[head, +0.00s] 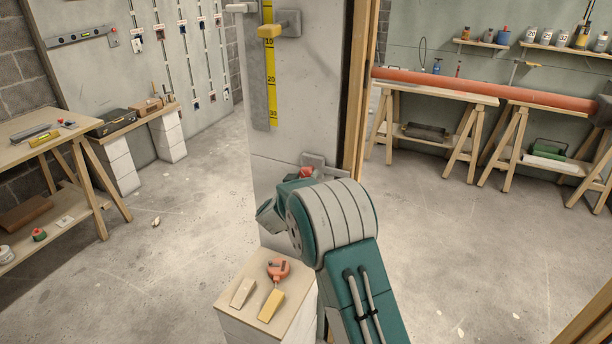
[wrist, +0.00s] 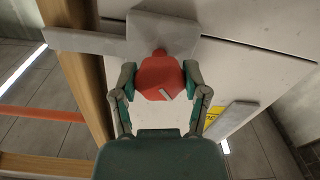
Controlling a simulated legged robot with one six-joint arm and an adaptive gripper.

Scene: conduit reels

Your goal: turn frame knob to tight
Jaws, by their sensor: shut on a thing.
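The red frame knob (wrist: 158,72) sits on a pale grey plate (wrist: 165,30) on the post in the wrist view. It has a short pale mark near its front edge. My gripper (wrist: 158,82) is shut on the knob, with one finger on its left side and one on its right. In the head view a little of the red knob (head: 306,172) shows behind my arm, on the plate (head: 313,160) low on the grey post. My arm hides most of the gripper there. I see no readable tight marking.
A small stand (head: 230,305) below holds a red round tool (head: 278,268) and two wedges. A yellow scale (head: 269,70) runs up the post. A wooden frame edge (wrist: 85,75) is close left of the knob. Benches stand left and right, with open floor between.

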